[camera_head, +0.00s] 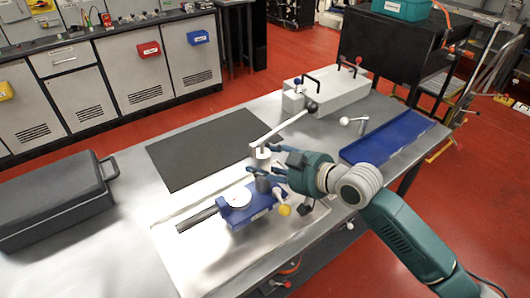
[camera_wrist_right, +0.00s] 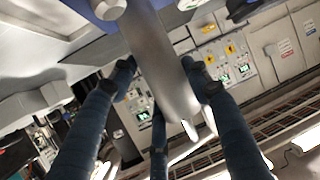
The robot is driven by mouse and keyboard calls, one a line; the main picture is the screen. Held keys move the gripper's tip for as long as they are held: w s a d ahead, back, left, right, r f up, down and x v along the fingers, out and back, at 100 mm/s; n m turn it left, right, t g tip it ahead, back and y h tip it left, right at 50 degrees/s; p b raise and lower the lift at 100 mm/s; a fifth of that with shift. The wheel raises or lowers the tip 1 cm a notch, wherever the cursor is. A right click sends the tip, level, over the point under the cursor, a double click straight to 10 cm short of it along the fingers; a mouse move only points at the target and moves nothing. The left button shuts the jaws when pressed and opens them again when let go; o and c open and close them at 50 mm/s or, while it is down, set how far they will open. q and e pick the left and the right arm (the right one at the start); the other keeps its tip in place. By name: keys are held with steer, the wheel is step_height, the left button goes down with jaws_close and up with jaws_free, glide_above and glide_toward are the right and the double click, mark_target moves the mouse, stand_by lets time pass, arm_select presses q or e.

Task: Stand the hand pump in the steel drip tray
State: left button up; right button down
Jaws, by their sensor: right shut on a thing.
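The hand pump has a pale upper body (camera_head: 262,153) with a long white lever (camera_head: 285,125) ending in a dark ball. My right gripper (camera_head: 268,163) is shut around it, coming from the right. In the right wrist view my fingers flank the grey pump barrel (camera_wrist_right: 165,65). The pump looks upright. Its lower end is over or beside a blue device (camera_head: 238,214), and I cannot tell whether it touches anything. The shiny steel drip tray (camera_head: 185,262) spreads across the front of the bench under the blue device. My left gripper is not in view.
The blue device carries a white disc and a black cylinder. A dark mat (camera_head: 195,150) lies behind, a dark case (camera_head: 55,195) at left. A grey box (camera_head: 335,92) with black handles and a blue tray (camera_head: 390,137) are at the right. The tray's front left looks bare.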

steer(key=shift+w+f, duration=0.1)
steer(key=shift+f, duration=1.6)
steer(key=shift+a, duration=0.1)
steer(key=shift+f, duration=0.2)
steer(key=c, duration=0.9)
jaws_free()
steer(key=shift+s+f, duration=0.2)
steer(key=shift+f, duration=0.1)
steer(key=shift+r, duration=0.1)
steer(key=shift+b+v, duration=0.65)
steer(key=shift+v, duration=5.45)
